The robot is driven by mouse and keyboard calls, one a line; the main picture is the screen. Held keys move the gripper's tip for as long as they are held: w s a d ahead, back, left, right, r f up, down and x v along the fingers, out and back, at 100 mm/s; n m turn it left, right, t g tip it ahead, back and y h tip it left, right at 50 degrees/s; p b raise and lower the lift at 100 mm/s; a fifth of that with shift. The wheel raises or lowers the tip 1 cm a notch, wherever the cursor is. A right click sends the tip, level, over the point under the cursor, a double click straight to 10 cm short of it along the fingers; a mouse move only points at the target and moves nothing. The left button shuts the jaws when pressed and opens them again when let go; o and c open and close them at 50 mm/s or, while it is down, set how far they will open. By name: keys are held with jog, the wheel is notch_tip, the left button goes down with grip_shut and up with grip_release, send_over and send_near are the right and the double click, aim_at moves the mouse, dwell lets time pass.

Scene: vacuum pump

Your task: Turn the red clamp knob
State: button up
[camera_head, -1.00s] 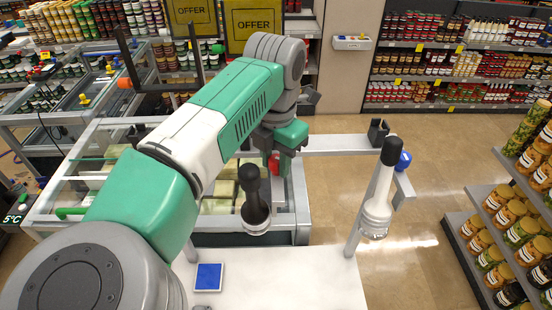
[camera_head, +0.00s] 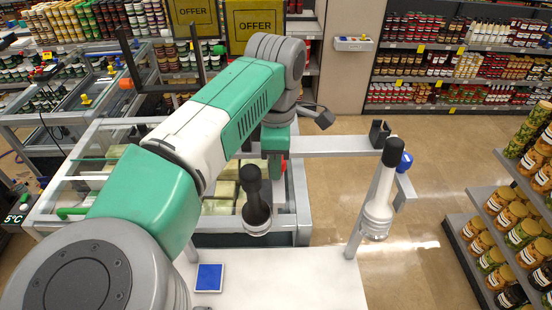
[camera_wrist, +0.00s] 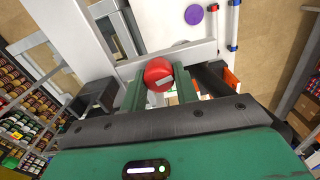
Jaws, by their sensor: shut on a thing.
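The red clamp knob (camera_wrist: 158,72) shows in the wrist view between the two green fingers of my gripper (camera_wrist: 159,88). My gripper is shut on it, with one finger on each side. A pale grey mark shows on the knob's near face. In the head view my gripper (camera_head: 277,165) points down at the grey post beside the glass-topped case. Only a small bit of the red knob (camera_head: 284,166) shows there; my gripper hides the rest.
A blue knob (camera_head: 405,160) is at the right end of the grey rail (camera_head: 340,144).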

jog(key=shift+m, duration=1.1)
jog(key=o, duration=1)
jog(key=shift+r, duration=0.1)
notch_tip(320, 180, up, 8)
jog(key=shift+f+b, duration=0.15)
jog(key=shift+b, duration=0.5)
